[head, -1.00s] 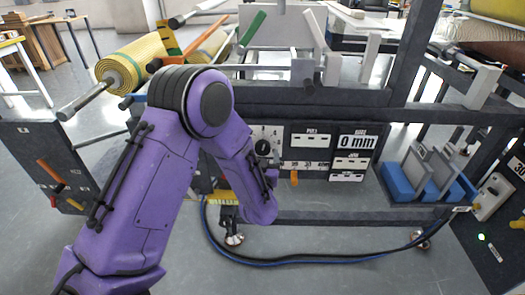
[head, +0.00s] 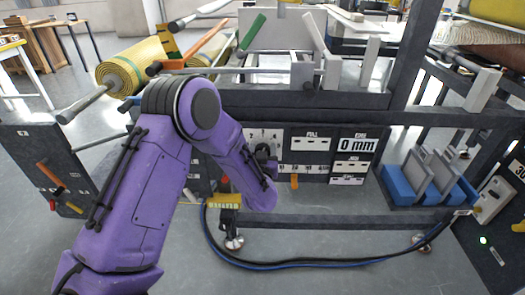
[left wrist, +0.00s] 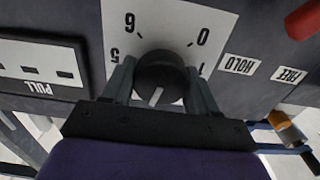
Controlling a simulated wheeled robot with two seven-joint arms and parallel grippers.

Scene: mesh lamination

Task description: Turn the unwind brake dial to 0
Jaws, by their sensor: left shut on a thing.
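The unwind brake dial is a round black knob with a white pointer line, seen in the left wrist view (left wrist: 160,80). It sits on a white plate (left wrist: 182,22) with the numbers 6, 0, 5 and 1 readable, upside down. The pointer line aims down and slightly left in that view, away from the 0 at upper right. My left gripper (left wrist: 160,88) is shut on the dial, one finger on each side. In the head view my purple forearm partly hides the dial (head: 263,149) and the gripper. My right gripper is not in view.
HOLD (left wrist: 240,64) and FREE (left wrist: 289,75) labels and a red handle (left wrist: 304,20) are near the dial. A dark hose (head: 300,261) lies on the floor below.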

